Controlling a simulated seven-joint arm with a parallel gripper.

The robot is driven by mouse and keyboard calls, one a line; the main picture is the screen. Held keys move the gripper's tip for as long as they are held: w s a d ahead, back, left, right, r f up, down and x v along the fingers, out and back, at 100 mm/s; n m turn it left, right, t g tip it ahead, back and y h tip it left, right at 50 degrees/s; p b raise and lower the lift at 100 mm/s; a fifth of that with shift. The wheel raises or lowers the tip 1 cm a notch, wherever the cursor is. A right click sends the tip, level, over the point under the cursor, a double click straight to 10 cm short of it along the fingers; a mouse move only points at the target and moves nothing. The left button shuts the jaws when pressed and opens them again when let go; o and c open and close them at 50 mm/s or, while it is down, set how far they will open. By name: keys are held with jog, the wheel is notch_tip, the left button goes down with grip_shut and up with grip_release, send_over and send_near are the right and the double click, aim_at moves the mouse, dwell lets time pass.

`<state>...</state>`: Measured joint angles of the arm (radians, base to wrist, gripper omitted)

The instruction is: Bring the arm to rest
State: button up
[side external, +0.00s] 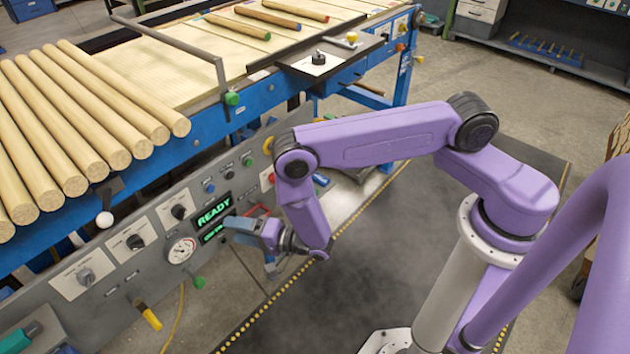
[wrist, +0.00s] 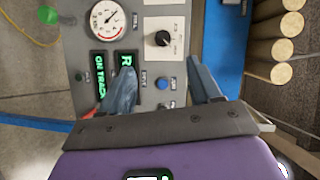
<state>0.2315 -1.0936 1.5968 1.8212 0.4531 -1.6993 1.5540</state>
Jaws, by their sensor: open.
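My purple arm reaches over a dark floor mat, with my gripper (side external: 262,238) in front of the grey control panel (side external: 155,262). In the wrist view my gripper (wrist: 165,90) has its two blue-grey fingers spread apart, with nothing between them but the panel behind. A green lit display reading READY (side external: 214,211) is close by the fingers. In the wrist view one finger covers part of the lit displays. I cannot tell exactly how far the fingertips are from the panel face.
Wooden rods (side external: 85,120) lie in a row on the blue-framed line (side external: 195,135). The panel carries dials, a gauge (side external: 181,250), and a yellow-handled lever (side external: 147,314) sticking out. The dark mat (side external: 330,290) below my arm is clear.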

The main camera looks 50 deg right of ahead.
jog(key=a+r+n+g, duration=0.3)
jog(key=a+r, duration=0.2)
jog(key=s+r+n+g, duration=0.7)
jog(key=s+r+n, duration=0.2)
jog(key=s+r, duration=0.2)
jog(key=s+d+r+n+g+h, duration=0.2)
jog(key=s+d+r+n, duration=0.3)
jog(key=s+d, duration=0.4)
jog(key=s+d+r+n+g+h, duration=0.3)
jog(key=s+d+r+n, duration=0.3)
jog(key=s+d, duration=0.4)
jog(key=d+n+h, duration=0.1)
jog(key=d, duration=0.3)
jog(key=shift+s+r, duration=0.3)
